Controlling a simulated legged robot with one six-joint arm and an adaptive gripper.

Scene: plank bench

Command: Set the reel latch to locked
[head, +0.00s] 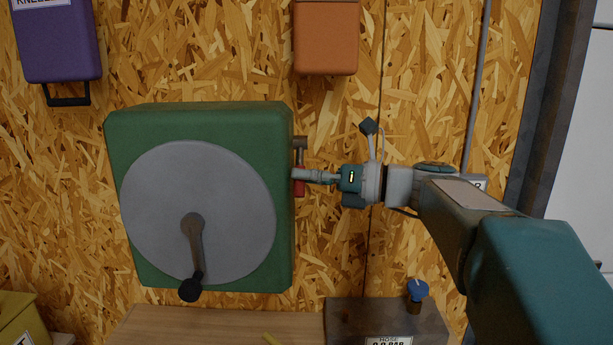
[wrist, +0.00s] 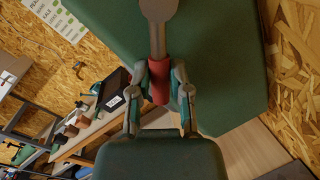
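The green reel box (head: 284,220) is on the chipboard wall, with a grey disc (head: 150,215) and a crank on its front. The reel latch is a brown lever (head: 300,145) on the box's right side. It hangs down and ends in a red grip (head: 299,188). In the wrist view the latch's red grip (wrist: 159,82) lies between my two fingers. My gripper (head: 307,175) comes from the right and is shut on the red grip, with a finger against each side. Any lock markings are not visible.
An orange box (head: 326,40) hangs above the latch and a purple box (head: 58,40) at upper left. Below stand a wooden bench (head: 210,325) and a grey block (head: 385,318) with a blue knob (head: 417,290). The wall right of the reel box is mostly bare.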

